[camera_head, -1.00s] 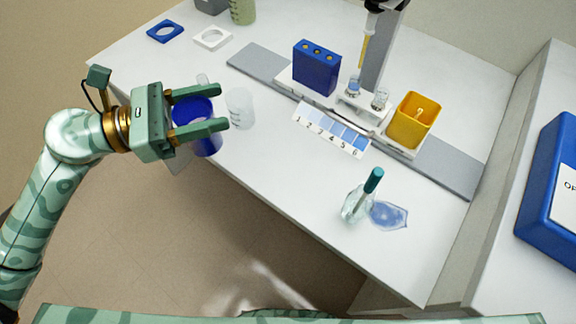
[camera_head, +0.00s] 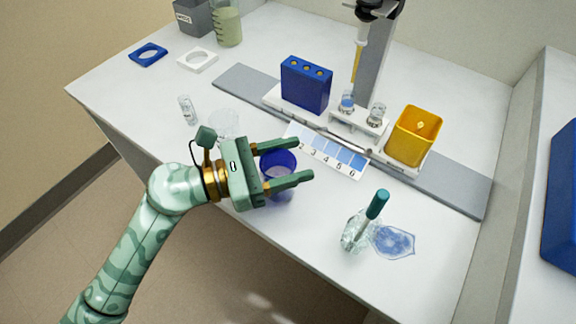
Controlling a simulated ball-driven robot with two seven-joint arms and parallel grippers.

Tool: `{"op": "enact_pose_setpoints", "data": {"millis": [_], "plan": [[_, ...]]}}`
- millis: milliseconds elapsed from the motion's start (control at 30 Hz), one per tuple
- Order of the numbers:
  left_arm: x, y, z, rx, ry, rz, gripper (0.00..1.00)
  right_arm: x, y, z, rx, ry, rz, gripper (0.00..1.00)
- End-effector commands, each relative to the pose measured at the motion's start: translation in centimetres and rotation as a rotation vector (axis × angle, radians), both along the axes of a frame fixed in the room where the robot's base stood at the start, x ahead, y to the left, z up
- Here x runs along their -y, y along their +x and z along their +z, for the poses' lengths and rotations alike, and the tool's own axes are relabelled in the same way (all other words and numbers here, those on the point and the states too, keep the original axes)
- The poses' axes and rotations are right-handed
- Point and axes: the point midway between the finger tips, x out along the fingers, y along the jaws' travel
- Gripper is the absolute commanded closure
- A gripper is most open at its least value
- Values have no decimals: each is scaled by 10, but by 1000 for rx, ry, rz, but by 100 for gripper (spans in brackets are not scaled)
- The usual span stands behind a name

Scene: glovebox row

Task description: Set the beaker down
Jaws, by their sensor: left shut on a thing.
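A beaker with deep blue contents (camera_head: 279,162) is between the fingers of my left gripper (camera_head: 302,161), which is shut on it. The beaker looks about upright, over the front part of the white bench (camera_head: 215,160). The near finger hides part of its lower side. I cannot tell whether its base touches the bench or hangs a little above it. My right gripper is not in view.
A glass vessel with a teal-topped stick (camera_head: 376,204) stands right of the gripper, beside a blue puddle (camera_head: 394,241). A numbered colour card (camera_head: 325,152) lies just behind the beaker. A clear empty beaker (camera_head: 224,122) and small vial (camera_head: 187,110) stand left.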

Motion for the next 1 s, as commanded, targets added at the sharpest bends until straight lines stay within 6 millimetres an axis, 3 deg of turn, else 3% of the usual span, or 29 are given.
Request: {"op": "enact_pose_setpoints", "data": {"millis": [33, 100, 533, 567, 600, 1000], "plan": [[-1, 1, -18, -11, 0, 3, 71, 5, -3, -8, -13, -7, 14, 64], [-1, 1, -25, -9, 1, 2, 71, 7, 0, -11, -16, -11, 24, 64], [-1, 0, -27, -2, 1, 2, 71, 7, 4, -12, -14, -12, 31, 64], [-1, 0, -26, -2, 2, 2, 38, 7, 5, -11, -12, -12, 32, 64], [-1, 0, -25, -2, 2, 2, 27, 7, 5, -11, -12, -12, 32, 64], [-1, 0, -25, -2, 1, 2, 24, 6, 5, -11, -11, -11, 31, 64]]}}
